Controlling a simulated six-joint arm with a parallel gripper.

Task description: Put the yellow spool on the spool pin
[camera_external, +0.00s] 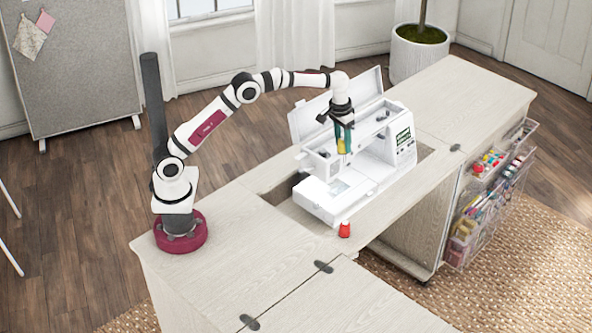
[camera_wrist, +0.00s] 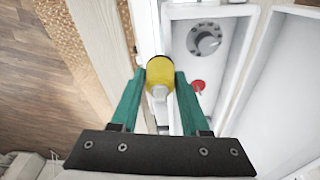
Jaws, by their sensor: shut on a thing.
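My gripper (camera_external: 344,138) is shut on the yellow spool (camera_wrist: 160,75), which sits between the green fingertips in the wrist view. In the external view the yellow spool (camera_external: 342,147) hangs below the fingers, over the white sewing machine (camera_external: 328,205). The machine's lid stands open. In the wrist view a small red piece (camera_wrist: 198,86) shows on the machine's top to the right of the spool, and a round grey dial (camera_wrist: 204,40) lies beyond it. I cannot tell for sure which part is the spool pin.
A red spool (camera_external: 344,229) stands on the cabinet top (camera_external: 290,245) in front of the machine. The open lid (camera_external: 308,118) rises behind the machine. Clear bins of sewing supplies (camera_external: 490,195) hang on the cabinet's right side.

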